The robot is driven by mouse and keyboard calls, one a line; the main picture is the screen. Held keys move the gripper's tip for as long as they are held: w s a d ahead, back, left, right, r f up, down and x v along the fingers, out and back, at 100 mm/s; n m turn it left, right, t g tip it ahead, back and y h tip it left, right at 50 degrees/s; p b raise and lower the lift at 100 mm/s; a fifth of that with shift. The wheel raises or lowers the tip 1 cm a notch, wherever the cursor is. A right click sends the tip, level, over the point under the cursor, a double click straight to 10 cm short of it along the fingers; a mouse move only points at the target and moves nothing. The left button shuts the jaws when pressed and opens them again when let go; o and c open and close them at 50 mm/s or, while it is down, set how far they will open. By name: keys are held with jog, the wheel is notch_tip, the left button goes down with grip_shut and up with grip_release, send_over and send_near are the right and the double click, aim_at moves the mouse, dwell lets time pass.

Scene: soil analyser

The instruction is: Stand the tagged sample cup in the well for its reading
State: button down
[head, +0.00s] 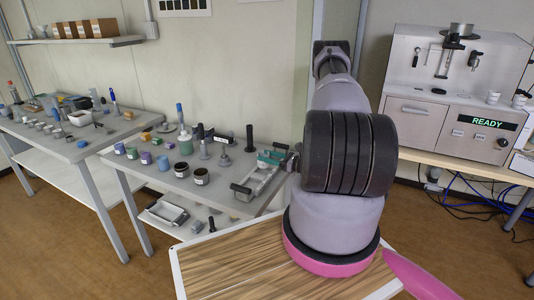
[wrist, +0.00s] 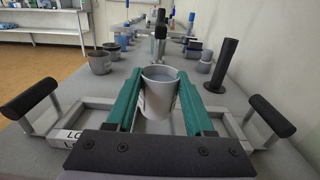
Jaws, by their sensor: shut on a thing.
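My gripper (wrist: 160,84) has teal fingers, one on each side of a grey, open-topped sample cup (wrist: 160,97), and is shut on it. The cup is upright and looks empty inside; a pale patch shows on its side, but I cannot read any tag. Below is a grey tray (wrist: 232,124) with black handles and a partly hidden white label. In the head view my gripper (head: 271,157) is over this tray (head: 252,190) at the table's right end. The analyser (head: 412,122) stands at the right with a green READY display (head: 473,121). I cannot make out its well.
Several jars and cups, such as a dark labelled jar (head: 182,173), crowd the table left of the tray. A black post (wrist: 222,66) stands close to the right of the cup. Another cluttered table (head: 75,150) is further left. Small cups (head: 493,97) sit on the analyser.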

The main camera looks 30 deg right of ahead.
aim_at(267, 166)
jog(key=shift+f, duration=1.6)
jog(key=shift+f, duration=0.15)
jog(key=shift+c, duration=1.4)
grip_release()
